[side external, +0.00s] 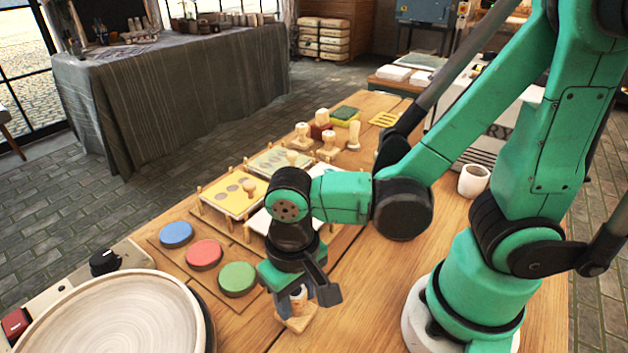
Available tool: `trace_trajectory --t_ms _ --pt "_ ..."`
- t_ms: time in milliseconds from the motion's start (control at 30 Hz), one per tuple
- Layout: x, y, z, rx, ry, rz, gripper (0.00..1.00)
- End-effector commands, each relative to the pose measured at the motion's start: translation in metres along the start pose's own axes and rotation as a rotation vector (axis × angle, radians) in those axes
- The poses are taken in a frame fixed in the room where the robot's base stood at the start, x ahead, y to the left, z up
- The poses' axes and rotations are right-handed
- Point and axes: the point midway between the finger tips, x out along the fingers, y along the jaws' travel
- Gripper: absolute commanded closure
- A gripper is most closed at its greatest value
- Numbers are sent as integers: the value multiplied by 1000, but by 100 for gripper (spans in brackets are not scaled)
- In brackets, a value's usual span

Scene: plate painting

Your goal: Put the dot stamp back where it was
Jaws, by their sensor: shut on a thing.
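My gripper (303,293) is at the lower middle, pointing down and shut on a wooden stamp. The stamp (297,321) has a pale square base showing below the fingers; its handle is mostly hidden by them. Its face is turned down, so I cannot see its pattern. It is close to the table top, right of the green ink pad; I cannot tell if it touches the wood. Other wooden stamps (328,146) stand in a group at the back of the table. A large pale round plate (115,322) sits at the lower left.
Blue (176,233), red (204,254) and green (238,278) round pads lie on a board between plate and gripper. Behind them, a yellow stencil panel (233,195) has upright wooden pegs. A white cup (474,181) stands at right. Bare table (370,275) lies right of the gripper.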

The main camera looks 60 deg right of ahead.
Motion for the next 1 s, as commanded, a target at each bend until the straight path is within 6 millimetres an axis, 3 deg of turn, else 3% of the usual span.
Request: trace_trajectory --t_ms 467,500,600,1000 --pt "8 0 0 0 0 0 93" --pt "8 0 0 0 0 0 51" --pt "8 0 0 0 0 0 28" --pt "5 0 0 0 0 0 28"
